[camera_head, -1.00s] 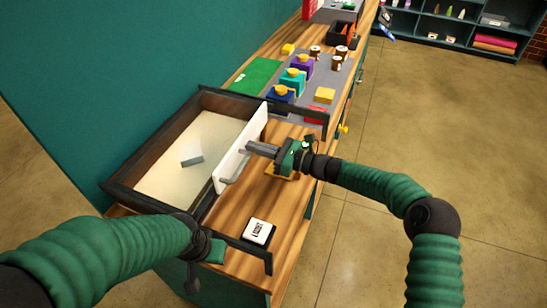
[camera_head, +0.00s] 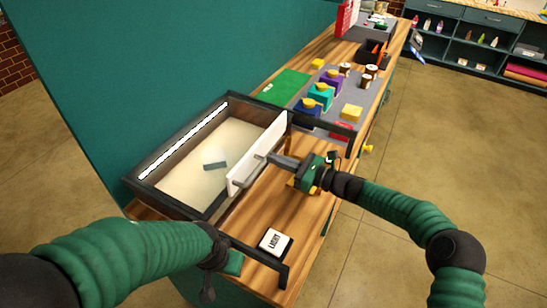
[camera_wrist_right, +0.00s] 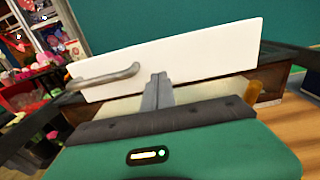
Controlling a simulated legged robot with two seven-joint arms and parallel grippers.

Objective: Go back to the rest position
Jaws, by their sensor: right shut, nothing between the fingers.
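My right gripper (camera_head: 277,161) is shut and empty, close to the white panel (camera_head: 257,155) on the near side of the dark-framed box (camera_head: 152,193). In the right wrist view its fingers (camera_wrist_right: 158,85) are together before the white panel (camera_wrist_right: 180,52), to the right of its grey handle (camera_wrist_right: 103,77). Contact with the panel cannot be told. My left gripper (camera_head: 222,264) is at the lower left, near the bench's front edge; its fingers do not show clearly.
A grey block (camera_head: 215,165) lies inside the box; a white light strip (camera_head: 185,139) glows along its rim. A LIGHT switch (camera_head: 274,241) sits on the wooden bench. Coloured containers (camera_head: 320,95) stand farther back on a grey mat. Open floor lies right.

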